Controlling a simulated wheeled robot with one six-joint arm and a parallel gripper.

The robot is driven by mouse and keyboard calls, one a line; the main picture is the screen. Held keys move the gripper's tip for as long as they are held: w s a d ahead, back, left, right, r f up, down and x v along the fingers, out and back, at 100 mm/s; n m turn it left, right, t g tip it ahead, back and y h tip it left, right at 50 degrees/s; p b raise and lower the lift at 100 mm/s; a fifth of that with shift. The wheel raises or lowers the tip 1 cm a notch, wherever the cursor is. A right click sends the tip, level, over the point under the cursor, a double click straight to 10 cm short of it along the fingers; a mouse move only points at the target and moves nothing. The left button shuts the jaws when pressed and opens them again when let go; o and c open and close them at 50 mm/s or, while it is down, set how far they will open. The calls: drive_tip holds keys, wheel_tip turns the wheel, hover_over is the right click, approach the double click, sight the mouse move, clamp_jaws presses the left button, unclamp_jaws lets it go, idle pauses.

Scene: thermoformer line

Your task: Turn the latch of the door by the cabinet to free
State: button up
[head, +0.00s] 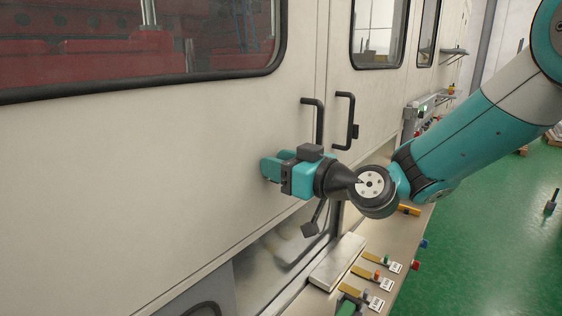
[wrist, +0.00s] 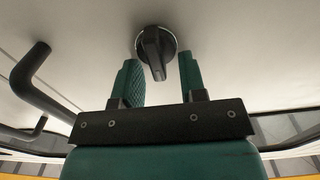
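The latch (wrist: 153,48) is a black round knob with a raised grip bar on the pale door panel (head: 210,130). In the wrist view its bar points toward the bottom of the picture, slightly tilted. My gripper (wrist: 158,65) is open, with one teal finger on each side of the bar. Gaps show between the bar and both fingers, so it holds nothing. In the head view my gripper (head: 268,168) is close to the panel, left of the door handles, and the latch is hidden behind it.
Two black door handles, left (head: 318,122) and right (head: 345,120), stick out from the doors right of my gripper. A black handle also shows at the left of the wrist view (wrist: 38,85). Below is a ledge with tagged yellow pieces (head: 362,272).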

clamp_jaws()
drive_tip(key=shift+w+d+f+m+b, duration=0.2)
drive_tip(key=shift+w+f+m+b, duration=0.1)
drive_tip(key=shift+m, duration=2.65)
drive_tip(key=shift+w+d+f+m+b, duration=0.15)
drive_tip(key=shift+f+m+b, duration=0.15)
drive_tip(key=shift+m, duration=2.7)
drive_tip(key=shift+w+d+f+m+b, duration=0.25)
drive_tip(key=shift+f+m, duration=0.1)
drive_tip(key=shift+m, duration=2.6)
